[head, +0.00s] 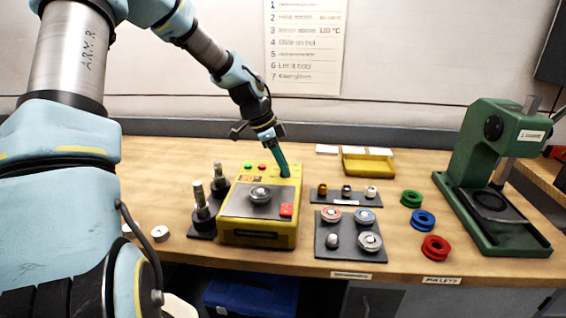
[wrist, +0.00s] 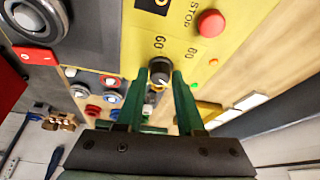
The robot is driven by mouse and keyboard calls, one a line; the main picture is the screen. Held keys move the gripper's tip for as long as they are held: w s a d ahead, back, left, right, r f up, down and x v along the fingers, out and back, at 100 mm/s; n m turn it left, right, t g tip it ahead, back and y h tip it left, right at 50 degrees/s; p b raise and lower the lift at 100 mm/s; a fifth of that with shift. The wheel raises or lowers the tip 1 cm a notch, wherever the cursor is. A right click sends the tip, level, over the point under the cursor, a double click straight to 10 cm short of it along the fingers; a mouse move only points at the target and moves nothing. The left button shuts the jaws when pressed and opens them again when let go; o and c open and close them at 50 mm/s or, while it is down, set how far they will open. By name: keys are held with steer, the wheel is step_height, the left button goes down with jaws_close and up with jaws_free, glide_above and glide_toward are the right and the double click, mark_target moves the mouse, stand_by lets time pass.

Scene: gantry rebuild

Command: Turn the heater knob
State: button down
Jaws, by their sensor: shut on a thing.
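The yellow heater (head: 257,236) stands on the bench, with a bearing on its dark top plate. Its black knob (wrist: 159,70) has a pale pointer mark and sits on the yellow panel beside printed numbers 60 and 80 in the wrist view. My gripper (head: 285,174) reaches down to the heater's back right corner and hides the knob in the head view. In the wrist view its green fingers (wrist: 160,78) are shut on the knob, one on each side. A red stop button (wrist: 210,23) is on the same panel.
Dark trays of bearings and small parts (head: 350,252) lie right of the heater. Green, blue and red rings (head: 422,220) and a green press (head: 484,160) are farther right. Two upright posts (head: 203,211) stand close on the left.

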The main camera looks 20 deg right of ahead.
stand_by(0.4)
steer(key=c, duration=0.5)
jaws_free()
steer(key=b+v, duration=0.2)
steer(key=v, duration=0.8)
steer(key=shift+a+r+b, duration=0.2)
steer(key=shift+r+b, duration=0.15)
